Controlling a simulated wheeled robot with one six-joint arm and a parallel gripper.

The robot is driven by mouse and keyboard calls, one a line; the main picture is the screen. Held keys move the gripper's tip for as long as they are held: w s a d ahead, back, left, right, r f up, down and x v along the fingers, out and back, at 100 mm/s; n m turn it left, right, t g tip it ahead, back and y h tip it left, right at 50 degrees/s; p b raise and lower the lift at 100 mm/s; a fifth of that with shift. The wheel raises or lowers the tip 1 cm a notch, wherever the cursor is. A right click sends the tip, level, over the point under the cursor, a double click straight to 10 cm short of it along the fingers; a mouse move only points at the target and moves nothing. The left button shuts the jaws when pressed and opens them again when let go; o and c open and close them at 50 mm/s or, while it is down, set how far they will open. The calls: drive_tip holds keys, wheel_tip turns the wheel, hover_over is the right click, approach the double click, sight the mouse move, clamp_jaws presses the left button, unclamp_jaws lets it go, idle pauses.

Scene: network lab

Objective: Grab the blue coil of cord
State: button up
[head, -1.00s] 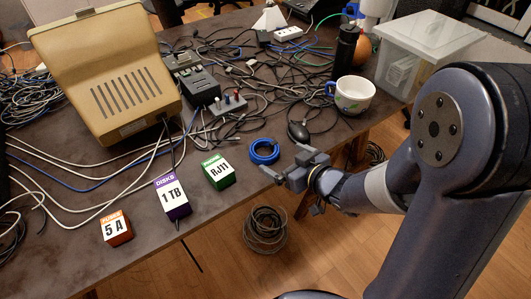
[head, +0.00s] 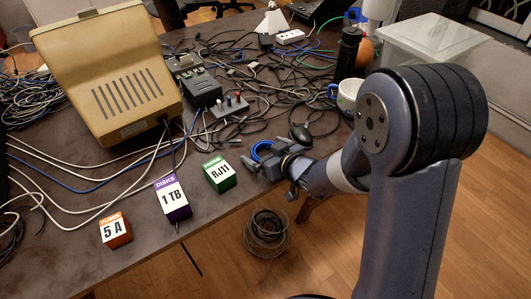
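The blue coil of cord (head: 261,149) lies on the dark table near its front edge, right of the green RJ11 box. My gripper (head: 263,160) is low at the table, right at the coil. Its fingers look apart, with one finger in front of the coil. The near part of the coil is hidden behind the gripper. I cannot tell whether the fingers touch it.
The green RJ11 box (head: 219,174) stands close to the left, then the purple 1 TB box (head: 173,198) and orange 5 A box (head: 115,230). Cables cover the table behind.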

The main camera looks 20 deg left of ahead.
drive_tip(key=c, duration=0.9)
